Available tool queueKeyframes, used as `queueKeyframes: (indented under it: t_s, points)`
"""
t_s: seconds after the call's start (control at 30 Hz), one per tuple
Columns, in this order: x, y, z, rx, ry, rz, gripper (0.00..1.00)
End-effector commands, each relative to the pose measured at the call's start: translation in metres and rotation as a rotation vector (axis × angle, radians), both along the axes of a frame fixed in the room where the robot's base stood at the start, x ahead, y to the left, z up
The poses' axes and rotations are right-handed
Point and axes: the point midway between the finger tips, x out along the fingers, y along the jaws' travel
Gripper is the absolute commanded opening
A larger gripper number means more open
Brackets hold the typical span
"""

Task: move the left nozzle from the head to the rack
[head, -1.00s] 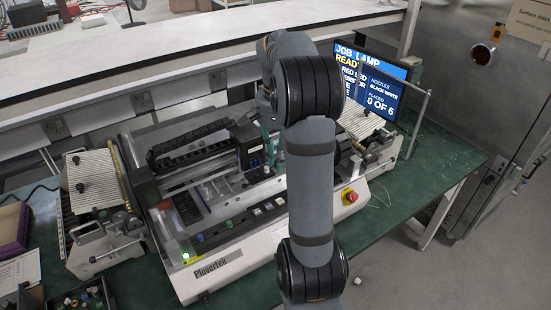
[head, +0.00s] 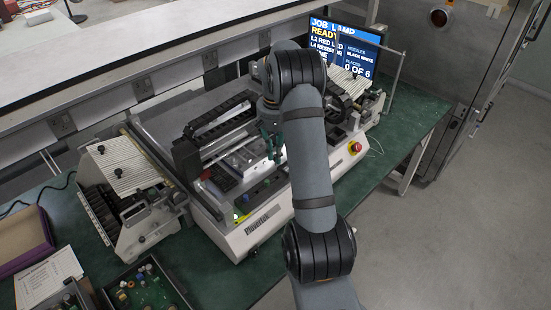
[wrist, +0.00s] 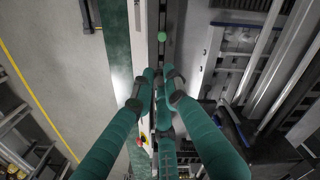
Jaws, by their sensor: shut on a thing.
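My gripper (head: 271,146) is over the front middle of the placement machine (head: 262,232), its green fingers pointing down. In the wrist view my gripper (wrist: 155,92) has its fingertips close together on a small, slim thing, mostly hidden by the fingers, which I take for the nozzle. The machine's head is largely hidden behind my wrist and arm; the dark gantry beam (head: 220,119) shows to its left. Small coloured parts (head: 243,199) lie along the machine's front ledge, but I cannot make out the rack's slots. A round green spot (wrist: 162,36) shows ahead of the fingertips.
A screen (head: 345,48) behind reads READY, nozzles black and white, placed 0 of 6. Feeders flank the machine, one with a striped top (head: 122,165) at left. A red stop button (head: 355,147) sits at the machine's right. A parts tray (head: 147,287) lies front left.

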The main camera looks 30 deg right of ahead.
Motion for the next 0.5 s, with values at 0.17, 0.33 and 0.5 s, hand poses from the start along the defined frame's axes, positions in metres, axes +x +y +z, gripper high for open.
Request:
queueKeyframes:
  t_s: [0.17, 0.33, 0.5]
  points:
    - [0.003, -0.003, -0.002, -0.001, 0.000, 0.011, 0.03]
    - [0.003, -0.002, -0.009, -0.002, 0.000, 0.012, 0.03]
    - [0.002, -0.003, -0.019, -0.002, 0.000, 0.011, 0.02]
